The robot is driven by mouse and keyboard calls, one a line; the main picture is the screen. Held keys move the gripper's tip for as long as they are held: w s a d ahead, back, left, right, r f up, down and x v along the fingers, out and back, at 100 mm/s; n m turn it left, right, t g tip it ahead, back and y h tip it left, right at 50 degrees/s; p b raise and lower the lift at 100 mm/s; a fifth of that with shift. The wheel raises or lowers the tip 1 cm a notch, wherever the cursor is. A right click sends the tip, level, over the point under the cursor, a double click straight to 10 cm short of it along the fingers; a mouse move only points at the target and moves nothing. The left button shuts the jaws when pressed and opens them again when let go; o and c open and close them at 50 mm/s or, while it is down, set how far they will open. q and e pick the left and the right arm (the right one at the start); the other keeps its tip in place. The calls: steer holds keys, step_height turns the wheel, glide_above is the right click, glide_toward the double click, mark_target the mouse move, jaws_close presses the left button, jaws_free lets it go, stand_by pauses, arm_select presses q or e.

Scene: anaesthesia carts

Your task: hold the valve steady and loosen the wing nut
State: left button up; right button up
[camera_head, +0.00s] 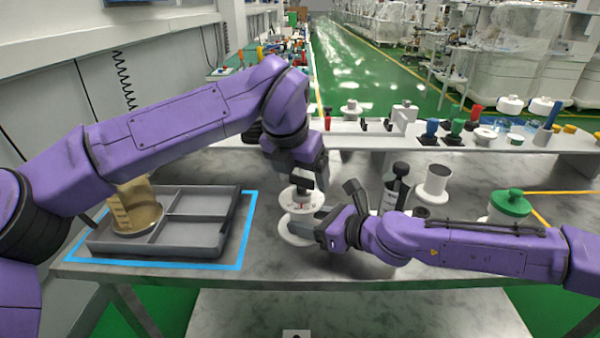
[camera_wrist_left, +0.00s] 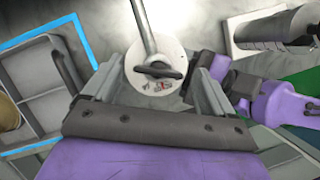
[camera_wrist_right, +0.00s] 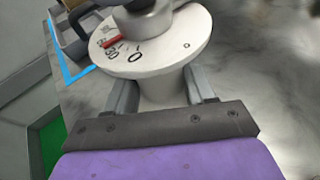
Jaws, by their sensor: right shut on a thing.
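The valve is white, with a round marked dial (camera_head: 300,200) on top and a wide round base (camera_head: 292,240) on the table. My right gripper (camera_head: 318,222) is shut on the valve's body from the right, below the dial. In the right wrist view the body (camera_wrist_right: 163,92) sits between the fingers. A dark wing nut (camera_wrist_left: 160,72) shows above the dial in the left wrist view, with a grey rod beside it. My left gripper (camera_wrist_left: 158,88) points down over the valve, its fingers apart on either side of the wing nut, with gaps visible.
A grey divided tray (camera_head: 170,245) inside blue tape holds a tan container (camera_head: 135,212) at left. A dark-topped bottle (camera_head: 392,192), a white spool-like part (camera_head: 435,184) and a green-lidded jar (camera_head: 510,204) stand to the right. A white shelf (camera_head: 360,134) runs along the back.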

arm_select(q)
steer(key=v, duration=1.2)
arm_select(e)
steer(key=o, duration=0.9)
